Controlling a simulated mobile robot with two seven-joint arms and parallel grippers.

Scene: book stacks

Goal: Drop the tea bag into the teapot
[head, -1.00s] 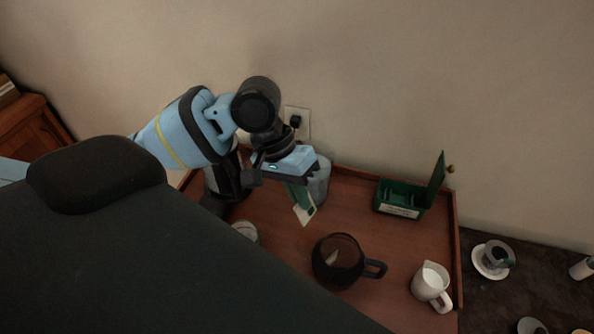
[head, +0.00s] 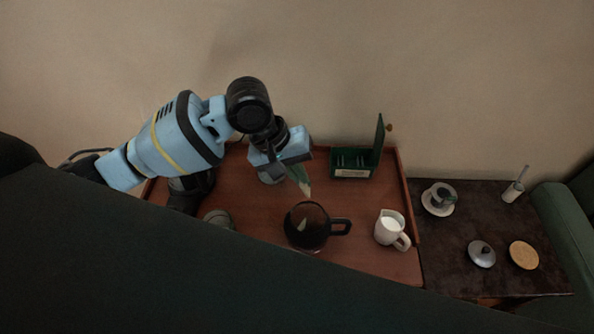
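The teapot (head: 300,240) is dark and glassy, lidless on top, with a black handle to the right. It stands on the brown wooden tray table, and a small pale patch shows inside it. My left gripper (head: 290,162) is shut on the tea bag (head: 303,182), a green and white piece that hangs tilted from the fingertips. The tea bag is just behind the teapot's rim in the picture; its height above the table is hard to tell. My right gripper is out of view.
A green open tea box (head: 352,173) stands behind right on the tray table (head: 240,190). A white milk jug (head: 388,229) is right of the teapot. A grey lid (head: 482,254) and cup (head: 440,195) are on the dark side table.

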